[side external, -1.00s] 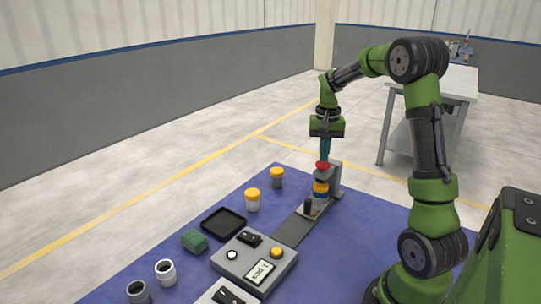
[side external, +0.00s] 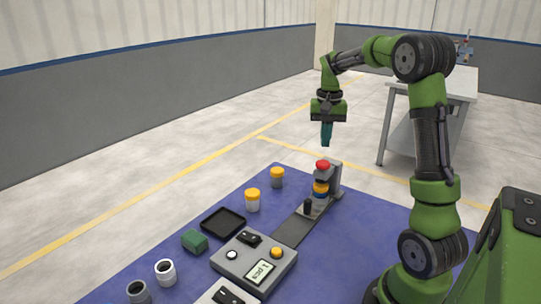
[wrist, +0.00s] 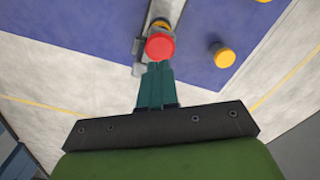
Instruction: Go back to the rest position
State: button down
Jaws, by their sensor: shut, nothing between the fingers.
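My gripper (side external: 326,141) hangs in the air above the far end of the blue mat, its teal fingers pointing down, shut and empty. In the wrist view its fingers (wrist: 155,68) lie together. Below it, apart from it, a stack of pipe pieces stands upright on a grey holder (side external: 336,180). The stack has a red top (side external: 323,165) and a yellow piece (side external: 320,187) lower down. The red top also shows in the wrist view (wrist: 160,47), just beyond the fingertips. The lowest part of the stack is small and partly hidden by a black knob.
Two yellow-capped jars (side external: 252,201) (side external: 277,178), a black tray (side external: 223,223), a green block (side external: 194,241), a grey control box (side external: 253,258) and white and grey pipe pieces (side external: 165,272) (side external: 138,291) stand on the blue mat (side external: 376,239). A grey table (side external: 459,86) stands behind. Air around my gripper is clear.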

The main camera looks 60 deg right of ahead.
jog(key=shift+d, duration=0.1)
jog(key=shift+s+a+f+t, duration=0.15)
jog(key=shift+a+f, duration=0.15)
jog(key=shift+a, duration=0.25)
jog(key=shift+w+a+f+t, duration=0.15)
jog(key=shift+a+f, duration=0.1)
jog(key=shift+a, duration=0.25)
jog(key=s+a+r+n+t, duration=0.1)
jog(key=s+a+n+t, duration=0.1)
jog(key=a, duration=0.7)
jog(key=s+a+r+n+t+y, duration=0.1)
jog(key=s+a+r+n+t, duration=0.1)
jog(key=a, duration=0.7)
jog(key=s+a+r+n+t+y, duration=0.1)
jog(key=s+a+n, duration=0.3)
jog(key=a, duration=0.5)
jog(key=shift+s+a+r+t, duration=0.2)
jog(key=shift+s+r+t, duration=0.5)
jog(key=shift+s+t, duration=0.1)
